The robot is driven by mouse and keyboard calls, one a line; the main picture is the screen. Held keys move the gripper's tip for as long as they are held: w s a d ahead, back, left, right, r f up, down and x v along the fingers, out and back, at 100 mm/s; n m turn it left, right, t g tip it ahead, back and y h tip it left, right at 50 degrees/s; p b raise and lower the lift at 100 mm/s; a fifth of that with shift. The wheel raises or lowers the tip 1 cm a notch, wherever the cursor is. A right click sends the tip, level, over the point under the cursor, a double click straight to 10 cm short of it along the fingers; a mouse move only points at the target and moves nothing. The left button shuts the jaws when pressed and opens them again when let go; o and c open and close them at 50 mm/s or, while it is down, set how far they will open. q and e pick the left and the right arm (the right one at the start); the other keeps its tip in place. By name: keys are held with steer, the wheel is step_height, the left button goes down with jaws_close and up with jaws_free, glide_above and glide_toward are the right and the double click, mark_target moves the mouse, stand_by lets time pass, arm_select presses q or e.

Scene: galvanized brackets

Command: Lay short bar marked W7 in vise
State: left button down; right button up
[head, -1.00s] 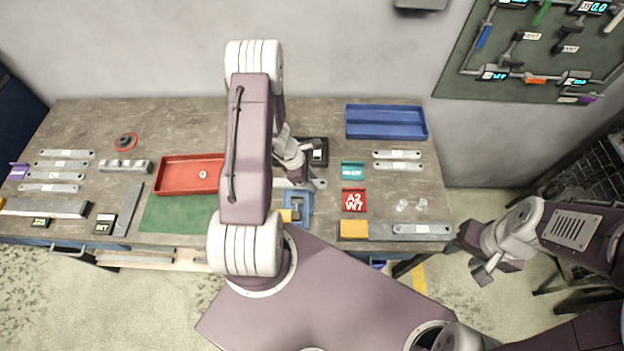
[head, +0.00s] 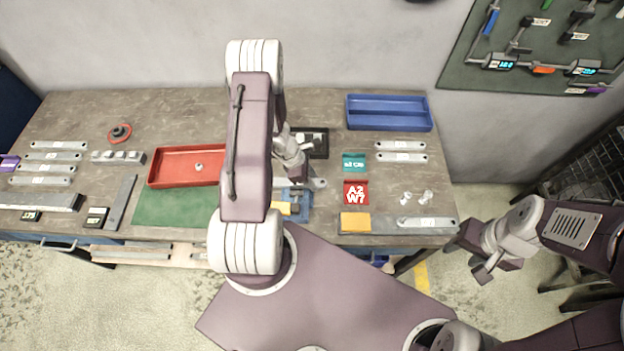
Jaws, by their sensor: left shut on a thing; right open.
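My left gripper (head: 296,178) is over the middle of the bench, partly hidden by my own arm. It is shut on a grey bar (head: 318,184), whose rounded right end with a hole sticks out. No mark can be read on it. The blue vise (head: 305,200) is just below the bar, mostly behind my arm; I cannot tell whether the bar touches it. My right gripper (head: 484,268) is open and empty, off the bench's right front corner.
The back left of the bench is mostly clear.

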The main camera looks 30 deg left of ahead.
arm_select(q)
steer(key=c, duration=1)
jaws_free()
steer(key=shift+r, duration=0.1)
steer(key=p+v, duration=0.1)
steer(key=v, duration=0.8)
steer(key=shift+s, duration=0.15)
